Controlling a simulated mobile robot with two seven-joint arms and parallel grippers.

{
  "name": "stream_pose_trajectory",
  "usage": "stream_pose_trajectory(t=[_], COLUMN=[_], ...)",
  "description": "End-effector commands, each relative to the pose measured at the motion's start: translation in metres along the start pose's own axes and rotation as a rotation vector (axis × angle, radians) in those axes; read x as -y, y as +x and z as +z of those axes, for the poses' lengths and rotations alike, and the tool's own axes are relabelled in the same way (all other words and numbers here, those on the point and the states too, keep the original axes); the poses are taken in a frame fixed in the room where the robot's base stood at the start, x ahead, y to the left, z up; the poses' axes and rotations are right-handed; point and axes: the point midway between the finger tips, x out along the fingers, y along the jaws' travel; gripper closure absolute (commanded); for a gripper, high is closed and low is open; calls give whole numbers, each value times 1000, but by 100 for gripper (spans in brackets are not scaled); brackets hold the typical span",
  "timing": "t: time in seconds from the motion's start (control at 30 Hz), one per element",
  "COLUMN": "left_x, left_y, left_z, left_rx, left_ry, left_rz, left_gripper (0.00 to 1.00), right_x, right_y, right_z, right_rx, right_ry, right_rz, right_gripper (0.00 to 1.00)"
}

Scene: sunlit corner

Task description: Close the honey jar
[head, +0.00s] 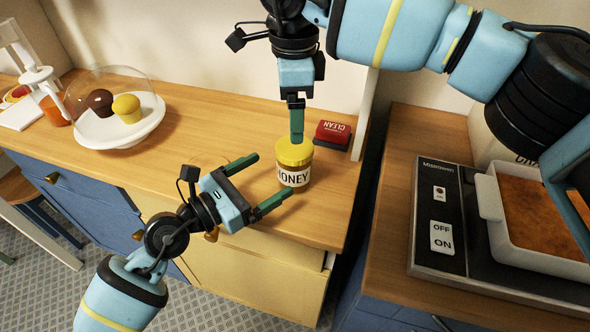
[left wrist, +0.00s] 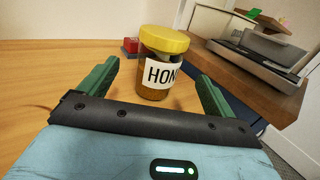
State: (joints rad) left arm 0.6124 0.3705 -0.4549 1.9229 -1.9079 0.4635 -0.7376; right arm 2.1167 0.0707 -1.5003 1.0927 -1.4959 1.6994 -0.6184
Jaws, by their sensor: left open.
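The honey jar (head: 294,176) stands upright near the right end of the wooden counter, with a white HONEY label. Its yellow lid (head: 292,153) sits on top; I cannot tell how tightly. The jar (left wrist: 158,72) and lid (left wrist: 165,40) also show in the left wrist view, between and beyond my fingers. My left gripper (head: 270,175) is open and empty, its green fingers pointing at the jar from the left. My right gripper (head: 297,138) points down over the lid. Its fingers overlap in view, so their opening and any contact with the lid are unclear.
A plate (head: 90,133) with muffins under a clear dome stands left. A hob (head: 440,225) with a white baking dish (head: 490,198) is right, across a gap. The counter's middle is clear.

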Motion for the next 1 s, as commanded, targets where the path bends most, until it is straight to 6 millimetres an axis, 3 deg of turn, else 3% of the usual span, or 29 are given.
stream_pose_trajectory(t=[0.5, 0.97, 1.0], left_x=[0, 0, 0], left_y=[65, 75, 74], left_z=[1, 1, 0], left_rx=[2, 1, 1], left_ry=[-1, -1, -1], left_rz=[-1, -1, -1], left_gripper=[10, 10, 14], right_x=[0, 0, 0], right_y=[0, 0, 0], right_z=[0, 0, 0], right_rx=[1, 1, 1], right_ry=[0, 0, 0], right_rz=[0, 0, 0], right_gripper=[16, 16, 16])
